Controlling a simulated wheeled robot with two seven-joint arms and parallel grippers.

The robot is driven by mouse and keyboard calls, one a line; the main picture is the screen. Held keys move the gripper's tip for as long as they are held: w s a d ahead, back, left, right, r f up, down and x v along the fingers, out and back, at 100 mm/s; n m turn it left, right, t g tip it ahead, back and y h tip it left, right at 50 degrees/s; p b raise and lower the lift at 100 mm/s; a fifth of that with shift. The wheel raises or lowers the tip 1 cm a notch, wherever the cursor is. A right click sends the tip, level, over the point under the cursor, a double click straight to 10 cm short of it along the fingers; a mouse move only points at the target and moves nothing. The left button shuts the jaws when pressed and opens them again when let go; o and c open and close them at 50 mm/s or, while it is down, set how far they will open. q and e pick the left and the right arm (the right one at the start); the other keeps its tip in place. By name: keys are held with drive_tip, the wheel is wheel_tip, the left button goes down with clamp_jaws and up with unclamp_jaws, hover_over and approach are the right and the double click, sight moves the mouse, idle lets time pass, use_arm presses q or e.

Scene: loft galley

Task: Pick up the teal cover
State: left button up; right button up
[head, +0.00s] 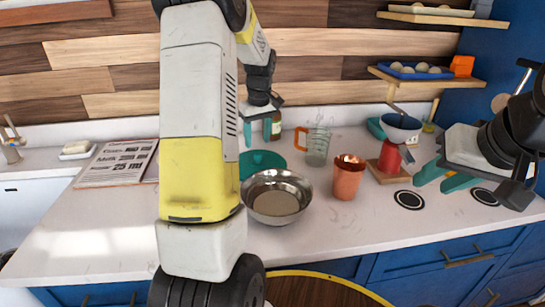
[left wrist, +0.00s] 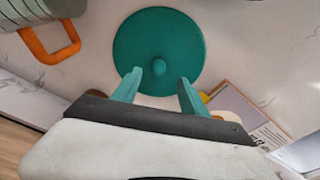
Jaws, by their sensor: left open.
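The teal cover (head: 262,158) lies on the white counter behind the metal bowl, partly hidden by my left arm. In the left wrist view it is a round teal disc (left wrist: 150,35) with a small knob (left wrist: 159,67) at its middle. My left gripper (head: 257,132) is open and empty above the cover, fingers pointing down. In the left wrist view its fingertips (left wrist: 160,75) are on either side of the knob; I cannot tell the height gap. My right gripper (head: 443,178) is open and empty at the right, above the counter.
A metal bowl (head: 297,185) stands in front of the cover. A glass jug with orange handle (head: 317,148) and a copper cup (head: 347,178) stand to its right. A red scale (head: 389,158) holding a bowl (head: 401,128) is farther right. A recipe board (head: 116,163) lies left.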

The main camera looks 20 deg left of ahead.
sight(258, 153)
use_arm(q)
drive_tip(key=f, duration=0.4)
drive_tip(key=w+f, duration=0.1)
drive_tip(key=f, duration=0.2)
drive_tip(key=shift+a+f, duration=0.1)
drive_tip(key=shift+a, duration=0.25)
drive_tip(key=shift+c, duration=0.2)
clamp_jaws()
